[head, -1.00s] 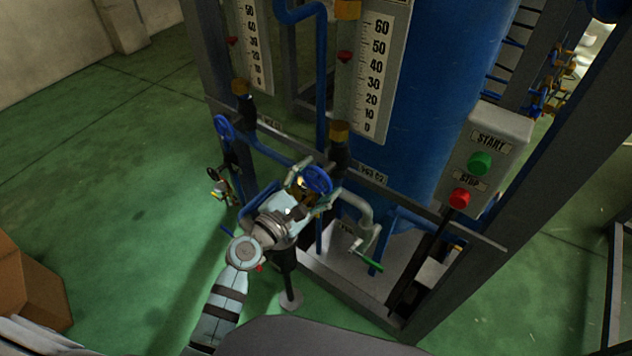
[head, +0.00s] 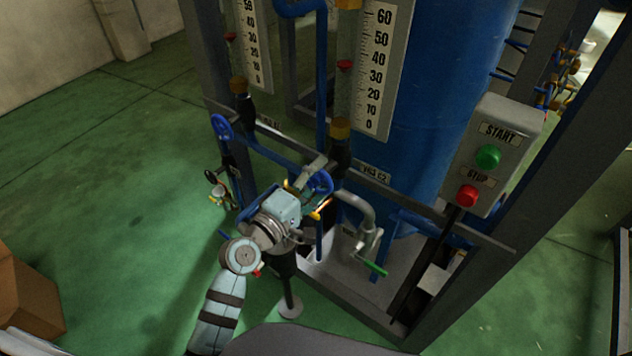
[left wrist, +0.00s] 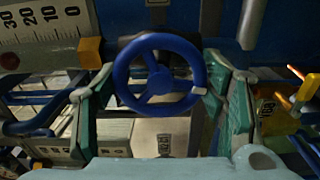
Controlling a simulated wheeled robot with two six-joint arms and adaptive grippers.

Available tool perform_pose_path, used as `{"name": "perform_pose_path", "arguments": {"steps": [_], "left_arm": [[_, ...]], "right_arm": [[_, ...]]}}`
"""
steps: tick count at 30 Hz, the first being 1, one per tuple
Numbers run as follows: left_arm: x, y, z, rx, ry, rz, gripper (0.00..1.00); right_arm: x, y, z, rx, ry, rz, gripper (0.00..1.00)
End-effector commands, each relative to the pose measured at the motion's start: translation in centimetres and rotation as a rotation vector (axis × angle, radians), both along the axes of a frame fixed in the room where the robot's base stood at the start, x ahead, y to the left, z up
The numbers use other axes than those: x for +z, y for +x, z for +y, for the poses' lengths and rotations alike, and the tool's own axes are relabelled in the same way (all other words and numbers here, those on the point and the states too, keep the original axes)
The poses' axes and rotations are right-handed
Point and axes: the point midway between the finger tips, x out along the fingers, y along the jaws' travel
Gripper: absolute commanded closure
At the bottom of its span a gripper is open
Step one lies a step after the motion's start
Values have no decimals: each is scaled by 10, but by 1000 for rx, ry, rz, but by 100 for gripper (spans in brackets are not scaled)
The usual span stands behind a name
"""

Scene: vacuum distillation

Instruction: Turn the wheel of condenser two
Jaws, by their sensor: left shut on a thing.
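The blue handwheel (head: 324,182) sits on the pipework below the right-hand gauge, near a label plate (head: 375,173) that seems to end in 02. In the left wrist view the round, spoked wheel (left wrist: 160,79) faces the camera. A small pale tab (left wrist: 199,92) is on its rim at the lower right. My left gripper (head: 313,189) is shut on the wheel, with one finger above it and one below it in the head view. In the left wrist view its green-padded fingers (left wrist: 157,92) stand at either side of the rim. My right gripper is not in view.
Another blue wheel (head: 221,127) is to the left on the same frame. A green-handled tap (head: 372,267) is at the lower right. A control box (head: 492,153) with green and red buttons stands at the right. Green floor (head: 130,210) is clear at the left; a cardboard box (head: 28,292) is lower left.

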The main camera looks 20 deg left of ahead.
Motion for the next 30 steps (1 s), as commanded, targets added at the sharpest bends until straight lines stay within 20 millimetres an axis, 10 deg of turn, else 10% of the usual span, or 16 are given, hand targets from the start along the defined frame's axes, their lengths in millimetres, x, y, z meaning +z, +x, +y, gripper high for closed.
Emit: {"name": "perform_pose_path", "arguments": {"steps": [24, 25, 30], "left_arm": [[-1, 0, 0, -1, 121, -46, 63], [-1, 0, 0, -1, 121, -46, 30], [-1, 0, 0, -1, 121, -46, 14]], "right_arm": [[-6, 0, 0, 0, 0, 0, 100], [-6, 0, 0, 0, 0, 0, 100], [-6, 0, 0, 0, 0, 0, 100]]}}
